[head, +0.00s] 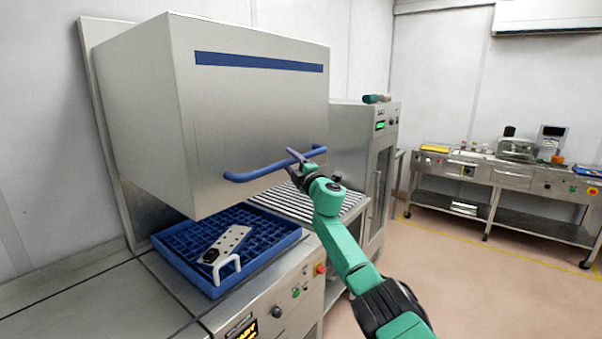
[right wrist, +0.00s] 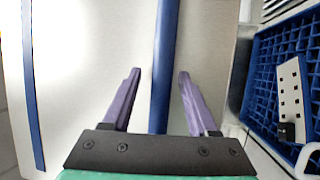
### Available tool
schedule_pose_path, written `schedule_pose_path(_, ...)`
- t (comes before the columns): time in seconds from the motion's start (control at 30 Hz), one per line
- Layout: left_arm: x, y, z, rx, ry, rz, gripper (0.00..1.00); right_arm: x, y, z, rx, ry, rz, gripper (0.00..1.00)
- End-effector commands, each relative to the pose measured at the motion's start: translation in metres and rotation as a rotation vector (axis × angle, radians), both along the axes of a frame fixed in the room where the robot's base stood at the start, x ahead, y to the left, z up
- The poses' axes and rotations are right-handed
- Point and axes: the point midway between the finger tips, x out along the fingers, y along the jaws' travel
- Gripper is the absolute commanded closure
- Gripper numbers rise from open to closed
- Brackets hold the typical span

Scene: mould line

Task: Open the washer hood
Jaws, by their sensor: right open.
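The washer hood (head: 255,115) is a big steel box with a blue stripe. Its lower edge stands clear above a blue rack (head: 290,238), leaving an open gap. A blue bar handle (head: 262,171) runs along the lower front of the hood. My right gripper (head: 298,160) is at the right end of the handle. In the right wrist view, its purple fingers are open, one on each side of the handle (right wrist: 165,50), with gaps between fingers and bar. My left gripper is not in view.
In the rack lie a pale plate with holes (head: 228,243) and a white loop handle (head: 228,270). A control panel (head: 280,310) is below in front. A slatted conveyor (head: 350,200) and a steel cabinet (head: 383,165) stand to the right. Open floor lies at right.

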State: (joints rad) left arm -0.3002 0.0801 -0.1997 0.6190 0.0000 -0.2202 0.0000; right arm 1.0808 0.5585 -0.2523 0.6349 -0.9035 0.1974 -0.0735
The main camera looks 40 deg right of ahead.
Motion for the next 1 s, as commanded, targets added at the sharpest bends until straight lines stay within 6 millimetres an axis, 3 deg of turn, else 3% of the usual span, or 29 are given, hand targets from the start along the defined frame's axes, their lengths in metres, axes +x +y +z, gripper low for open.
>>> schedule_pose_path(0.43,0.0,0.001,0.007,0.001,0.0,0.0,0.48,-0.053,0.009,-0.011,-0.009,0.005,0.006,0.41)
schedule_pose_path(0.57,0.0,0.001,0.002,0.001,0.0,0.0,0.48,-0.08,0.011,-0.019,-0.009,0.008,0.005,0.41)
schedule_pose_path(0.8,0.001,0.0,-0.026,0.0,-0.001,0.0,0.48,-0.125,0.013,-0.031,-0.003,0.003,0.0,0.41)
schedule_pose_path(1.0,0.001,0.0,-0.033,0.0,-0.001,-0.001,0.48,-0.137,0.018,-0.027,-0.002,0.002,0.005,0.41)
